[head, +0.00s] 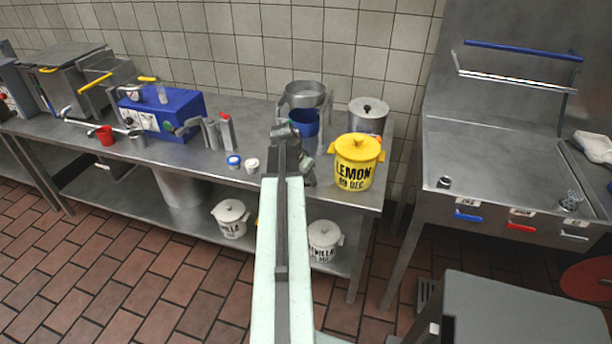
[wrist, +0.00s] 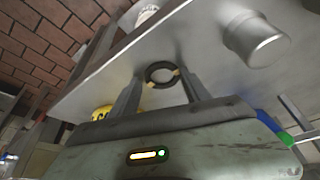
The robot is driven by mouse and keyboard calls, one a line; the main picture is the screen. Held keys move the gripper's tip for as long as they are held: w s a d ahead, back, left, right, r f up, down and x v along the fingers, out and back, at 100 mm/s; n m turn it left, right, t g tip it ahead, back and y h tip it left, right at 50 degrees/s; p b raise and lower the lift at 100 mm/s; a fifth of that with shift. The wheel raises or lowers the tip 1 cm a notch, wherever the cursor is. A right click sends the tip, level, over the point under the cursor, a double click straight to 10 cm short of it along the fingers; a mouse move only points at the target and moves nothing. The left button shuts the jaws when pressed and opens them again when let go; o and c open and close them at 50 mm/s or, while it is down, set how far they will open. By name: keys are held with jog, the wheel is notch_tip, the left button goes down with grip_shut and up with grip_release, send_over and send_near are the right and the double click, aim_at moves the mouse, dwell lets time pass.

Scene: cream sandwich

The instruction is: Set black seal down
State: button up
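The black seal is a dark ring (wrist: 149,71) with small tan patches, seen in the wrist view between my two fingertips. My gripper (wrist: 160,76) has a finger on either side of it, and both seem to touch its edge. The ring appears just over the grey metal bench top (wrist: 215,75); I cannot tell whether it touches the surface. In the head view my arm reaches over the right part of the bench (head: 110,160), and the seal is hidden behind my arm.
A yellow lemon bucket (head: 356,170) stands close right of my gripper, with a lidded metal pot (head: 368,114) behind it. A metal bowl (head: 305,94) sits above a blue container (head: 305,123). Small blue (head: 233,161) and white (head: 252,165) pieces lie to the left.

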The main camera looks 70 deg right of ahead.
jog(key=shift+w, duration=0.2)
jog(key=shift+d+r+p, duration=0.1)
jog(key=shift+r+p, duration=0.05)
jog(key=shift+p, duration=0.15)
jog(key=p+v, duration=1.1)
jog(key=v, duration=0.1)
jog(key=shift+d, duration=0.1)
